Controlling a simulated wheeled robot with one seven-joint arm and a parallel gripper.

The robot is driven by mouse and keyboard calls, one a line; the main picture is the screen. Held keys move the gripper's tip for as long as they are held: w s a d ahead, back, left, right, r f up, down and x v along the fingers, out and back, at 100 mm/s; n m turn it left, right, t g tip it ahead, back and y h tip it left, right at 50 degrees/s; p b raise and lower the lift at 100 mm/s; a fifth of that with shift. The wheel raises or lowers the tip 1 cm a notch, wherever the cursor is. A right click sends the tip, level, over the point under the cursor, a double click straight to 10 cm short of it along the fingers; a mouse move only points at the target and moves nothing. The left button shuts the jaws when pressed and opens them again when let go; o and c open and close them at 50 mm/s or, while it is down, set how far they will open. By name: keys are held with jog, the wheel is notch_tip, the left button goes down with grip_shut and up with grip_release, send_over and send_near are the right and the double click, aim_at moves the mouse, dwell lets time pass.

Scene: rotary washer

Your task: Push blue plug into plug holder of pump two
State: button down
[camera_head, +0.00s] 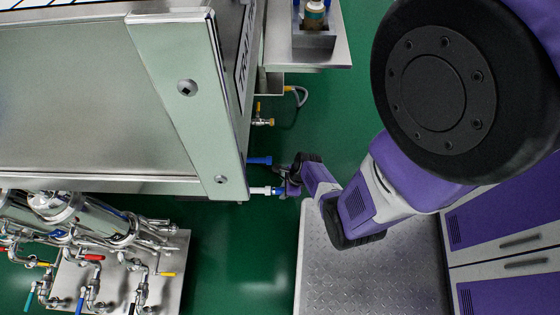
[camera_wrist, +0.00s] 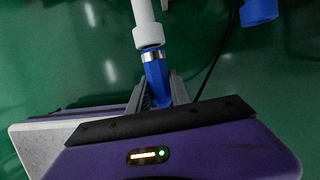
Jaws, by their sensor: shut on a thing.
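My gripper (camera_wrist: 160,98) is shut on the blue plug (camera_wrist: 155,74), with a finger on each side of it. The plug has a silver ring at its far end. That end meets the white collar of a pipe-like holder (camera_wrist: 148,36), roughly in line with it; how deep it sits inside I cannot tell. In the head view my gripper (camera_head: 287,190) is small, beside the lower corner of the steel cabinet, where the white holder (camera_head: 260,190) sticks out to the right. Which pump this holder belongs to is not readable.
A second blue fitting (camera_head: 260,160) sticks out of the cabinet (camera_head: 190,90) just above the white holder. It also shows in the wrist view (camera_wrist: 258,12). Valves and pipes (camera_head: 120,255) stand at lower left. Green floor (camera_head: 245,250) is clear below the holder.

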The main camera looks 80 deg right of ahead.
jog(key=shift+w, duration=0.1)
jog(key=c, duration=1.1)
grip_release()
jog(key=shift+p+v, duration=1.9)
jog(key=shift+v, duration=2)
